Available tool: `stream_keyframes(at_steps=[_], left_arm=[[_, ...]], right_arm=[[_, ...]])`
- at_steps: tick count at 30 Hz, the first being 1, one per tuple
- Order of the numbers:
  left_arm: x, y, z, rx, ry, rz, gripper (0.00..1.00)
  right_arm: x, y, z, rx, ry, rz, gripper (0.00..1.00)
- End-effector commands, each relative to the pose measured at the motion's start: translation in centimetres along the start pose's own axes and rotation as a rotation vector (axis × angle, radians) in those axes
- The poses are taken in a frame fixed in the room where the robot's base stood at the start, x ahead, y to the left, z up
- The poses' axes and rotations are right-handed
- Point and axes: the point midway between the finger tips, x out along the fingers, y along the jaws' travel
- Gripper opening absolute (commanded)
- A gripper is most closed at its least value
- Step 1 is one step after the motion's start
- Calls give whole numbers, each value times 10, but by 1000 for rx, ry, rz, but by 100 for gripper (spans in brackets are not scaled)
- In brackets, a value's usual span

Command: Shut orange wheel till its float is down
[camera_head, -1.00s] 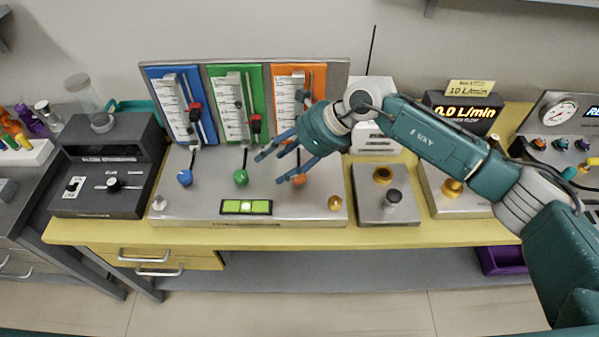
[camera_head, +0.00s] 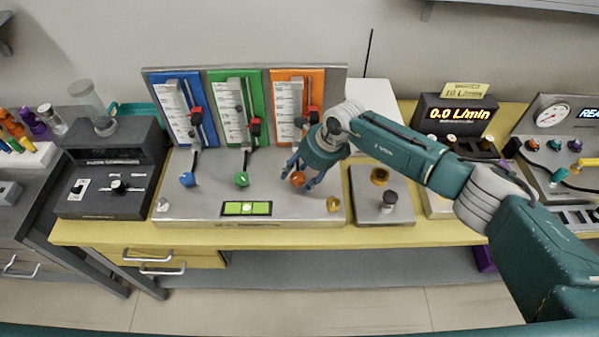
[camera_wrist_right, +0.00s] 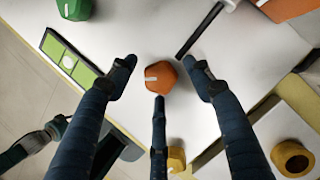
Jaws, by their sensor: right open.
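The orange wheel (camera_head: 297,179) sits on the front of the flowmeter panel, below the orange flow tube (camera_head: 297,97). In the right wrist view the orange wheel (camera_wrist_right: 160,77) shows a white mark and lies between my spread fingers. My right gripper (camera_head: 301,178) is open around the wheel; in the wrist view its fingers (camera_wrist_right: 161,85) appear apart from it at the sides, and whether the lower finger touches it I cannot tell. The float in the orange tube is too small to make out.
The blue wheel (camera_head: 187,179) and green wheel (camera_head: 241,179) stand to the left. A green level (camera_head: 246,208) lies in front, and a brass knob (camera_head: 333,204) is close on the right. A display (camera_head: 456,114) reads 0.0 L/min.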

Motion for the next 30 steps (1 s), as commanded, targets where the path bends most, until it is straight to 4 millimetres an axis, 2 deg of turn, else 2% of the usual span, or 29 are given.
stream_keyframes(at_steps=[9,15,16,30], left_arm=[[0,0,0,0,0,0,0],[0,0,0,0,0,0,0],[0,0,0,0,0,0,0],[-5,0,0,0,0,0,0]], right_arm=[[3,0,-1,0,0,0,51],[3,0,0,0,-1,-1,11],[3,0,0,0,-1,-1,9],[0,-1,4,80,-9,-38,9]])
